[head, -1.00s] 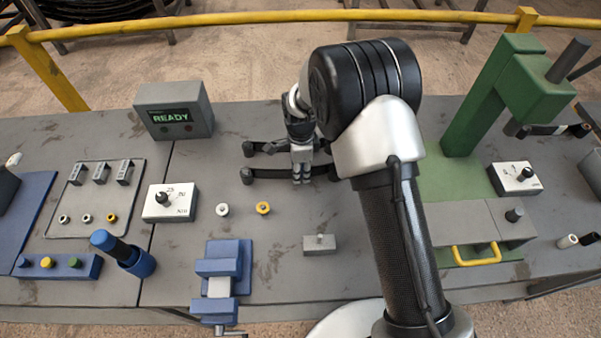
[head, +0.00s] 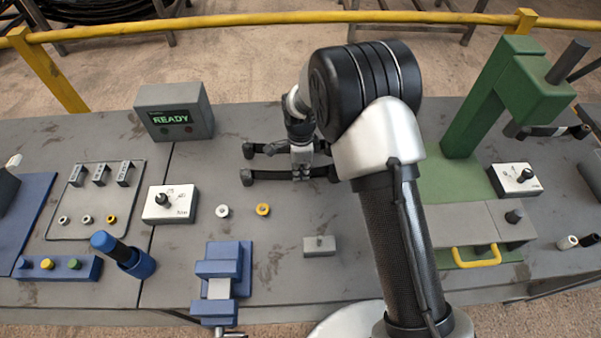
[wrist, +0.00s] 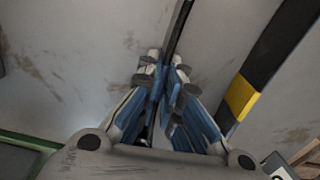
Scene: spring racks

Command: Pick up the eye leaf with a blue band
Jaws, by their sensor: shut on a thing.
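Two dark eye leaves lie crosswise at the back middle of the bench in the head view: a rear one (head: 266,149) and a front one (head: 268,175). My gripper (head: 300,173) is shut across the middle of the front leaf. In the wrist view, my gripper (wrist: 164,68) closes on a thin dark leaf (wrist: 180,28) that runs up from the fingertips. Its gripped part is hidden, and I see no clear blue band on it. The other leaf, with a yellow band (wrist: 240,97), lies apart to the right. I cannot tell how far the held leaf is off the bench.
A grey box reading READY (head: 174,111) stands left of the leaves. A green press (head: 490,100) stands at the right. A blue vise (head: 222,275), a small grey block (head: 319,246) and two rings (head: 263,209) are nearer. Bare bench lies between them.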

